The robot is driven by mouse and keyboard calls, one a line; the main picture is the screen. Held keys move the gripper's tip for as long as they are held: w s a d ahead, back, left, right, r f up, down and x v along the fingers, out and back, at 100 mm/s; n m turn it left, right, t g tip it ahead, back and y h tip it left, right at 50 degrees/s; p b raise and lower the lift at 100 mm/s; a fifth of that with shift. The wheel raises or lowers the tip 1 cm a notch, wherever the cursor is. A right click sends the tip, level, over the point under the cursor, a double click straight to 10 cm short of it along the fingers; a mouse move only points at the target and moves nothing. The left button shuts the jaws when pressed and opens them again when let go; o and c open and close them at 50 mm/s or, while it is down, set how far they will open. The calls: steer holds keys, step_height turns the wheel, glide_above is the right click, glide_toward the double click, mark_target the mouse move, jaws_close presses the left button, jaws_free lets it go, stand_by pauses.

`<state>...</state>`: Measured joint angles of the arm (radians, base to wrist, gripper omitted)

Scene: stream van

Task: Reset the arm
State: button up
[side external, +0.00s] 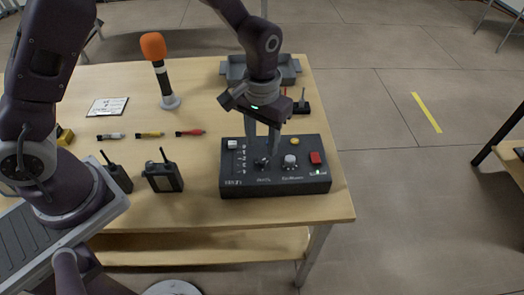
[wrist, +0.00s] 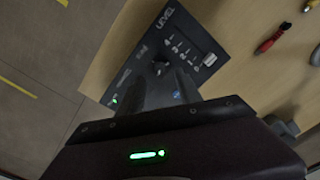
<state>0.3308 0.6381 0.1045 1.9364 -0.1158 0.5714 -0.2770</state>
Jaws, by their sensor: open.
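My gripper (side external: 263,138) points down over the dark control box (side external: 275,188) on the wooden table. In the side external view its fingertips are close to a black knob (side external: 262,162) on the box's top; I cannot tell whether they touch it. The wrist view shows the box's LEVEL end (wrist: 182,28), a slider (wrist: 210,59) and the black knob (wrist: 160,68) beyond the fingers (wrist: 172,88). The gripper is open and I see nothing held. A silver knob (side external: 290,161), a red button (side external: 316,158) and a yellow button (side external: 295,141) also sit on the box.
An orange microphone (side external: 154,48) stands on the table, with a grey tray (side external: 235,72) at the back. Several connectors (side external: 150,134) lie left of the box, near two radios (side external: 163,177) (side external: 117,177). A card (side external: 107,107) lies behind them. Open floor lies right of the table.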

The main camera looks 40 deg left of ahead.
steer(key=shift+r, duration=0.8)
steer(key=shift+r, duration=0.1)
steer(key=s+a+r+t, duration=0.1)
steer(key=s+a+r, duration=0.25)
steer(key=r, duration=0.45)
steer(key=s+a+r+t, duration=0.2)
steer(key=s+r, duration=0.2)
steer(key=r, duration=0.4)
steer(key=s+a+r+t, duration=0.1)
steer(key=s+a, duration=0.1)
steer(key=s, duration=0.4)
steer(key=s+a+r+m+t, duration=0.1)
steer(key=s+a+r, duration=0.1)
steer(key=s, duration=0.5)
steer(key=shift+s+r+t, duration=0.15)
steer(key=shift+s+t, duration=0.1)
steer(key=shift+t, duration=0.05)
